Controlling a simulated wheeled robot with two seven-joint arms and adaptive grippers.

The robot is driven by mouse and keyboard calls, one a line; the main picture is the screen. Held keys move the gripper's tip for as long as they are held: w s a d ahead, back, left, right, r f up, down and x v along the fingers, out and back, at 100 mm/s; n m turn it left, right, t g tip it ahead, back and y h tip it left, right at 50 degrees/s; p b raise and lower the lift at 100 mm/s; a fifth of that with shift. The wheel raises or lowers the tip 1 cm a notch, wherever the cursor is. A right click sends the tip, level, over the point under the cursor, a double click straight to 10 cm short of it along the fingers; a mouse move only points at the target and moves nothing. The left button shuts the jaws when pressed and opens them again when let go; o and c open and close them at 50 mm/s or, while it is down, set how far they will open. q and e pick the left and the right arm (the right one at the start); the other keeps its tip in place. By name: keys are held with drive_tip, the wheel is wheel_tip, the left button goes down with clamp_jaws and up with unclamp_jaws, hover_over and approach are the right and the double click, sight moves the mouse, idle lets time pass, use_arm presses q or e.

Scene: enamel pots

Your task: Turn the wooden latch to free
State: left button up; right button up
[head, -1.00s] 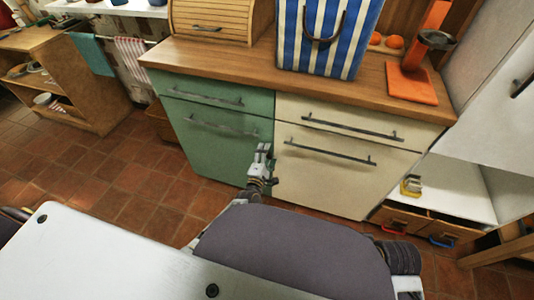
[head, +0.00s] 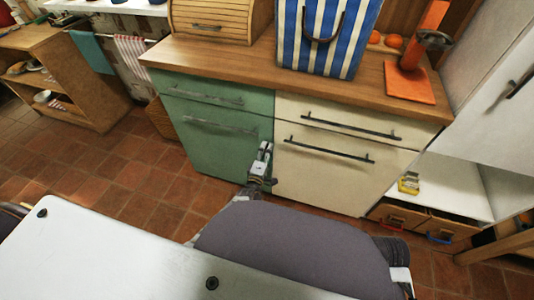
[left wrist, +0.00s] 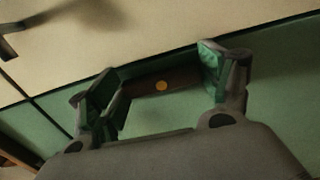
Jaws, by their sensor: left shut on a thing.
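The wooden latch (left wrist: 140,89) is a short dark brown bar with a round brass-coloured pivot at its middle. In the left wrist view it lies against the green front, close to the border with the cream front, and runs nearly along that border. My left gripper (left wrist: 158,80) has its green-padded fingers at the two ends of the latch and is shut on it. In the head view my left gripper (head: 266,152) is at the seam between the green cabinet (head: 215,145) and the cream cabinet (head: 320,180). The latch is too small to make out there. My right gripper is not in view.
The wooden counter (head: 220,57) above holds a roll-top box (head: 215,18), a blue-striped bag (head: 325,40) and an orange stand (head: 408,80). Bar handles (head: 330,149) stick out from the cabinet fronts. A low shelf (head: 455,190) stands at right. Tiled floor (head: 110,180) is clear at left.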

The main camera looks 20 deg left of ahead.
use_arm(q)
drive_tip(key=o, duration=1)
drive_tip(key=shift+s, duration=0.1)
drive_tip(key=s, duration=1.2)
drive_tip(key=shift+a, duration=0.15)
drive_tip(key=shift+w, duration=0.1)
idle(0.5)
